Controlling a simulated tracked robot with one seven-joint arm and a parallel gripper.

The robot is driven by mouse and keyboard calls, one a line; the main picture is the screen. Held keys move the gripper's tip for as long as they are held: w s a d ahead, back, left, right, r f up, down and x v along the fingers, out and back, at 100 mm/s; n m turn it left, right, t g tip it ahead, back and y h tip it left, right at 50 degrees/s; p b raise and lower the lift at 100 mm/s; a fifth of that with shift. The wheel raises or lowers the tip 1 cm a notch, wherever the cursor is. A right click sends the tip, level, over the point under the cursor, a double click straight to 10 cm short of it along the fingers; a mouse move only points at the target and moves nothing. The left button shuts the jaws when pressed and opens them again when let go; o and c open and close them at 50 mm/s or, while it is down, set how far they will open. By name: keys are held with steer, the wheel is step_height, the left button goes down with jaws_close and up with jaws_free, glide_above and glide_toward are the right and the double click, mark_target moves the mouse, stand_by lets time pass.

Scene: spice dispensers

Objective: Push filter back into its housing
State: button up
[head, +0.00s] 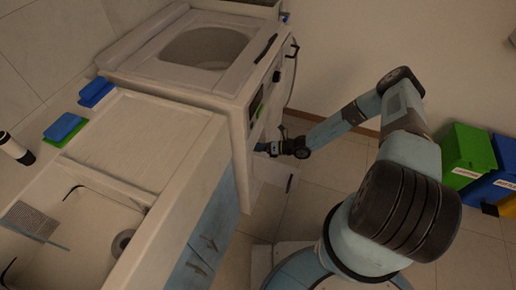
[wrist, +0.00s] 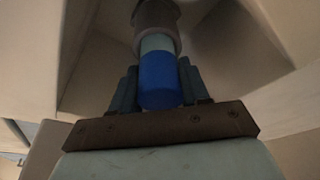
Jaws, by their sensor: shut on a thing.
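The filter (wrist: 158,82) shows in the wrist view as a blue cylinder with a pale teal section beyond it. That section meets a round grey collar (wrist: 155,38), which looks like the housing opening. My gripper (wrist: 157,92) has its two dark fingers on either side of the blue part and is shut on it. In the head view my gripper (head: 270,148) is low at the right-hand face of the white machine (head: 245,110). The filter is too small to make out clearly there. How deep it sits in the collar is hidden.
A counter with a sink (head: 85,225) is left of the machine. Green (head: 465,155) and blue (head: 492,185) bins stand at the right. Open floor lies between the machine and my base.

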steer(key=shift+w+a, duration=0.3)
steer(key=shift+a, duration=0.45)
steer(key=o, duration=1.2)
steer(key=shift+o, duration=0.2)
steer(key=v, duration=1.3)
steer(key=shift+d, duration=0.4)
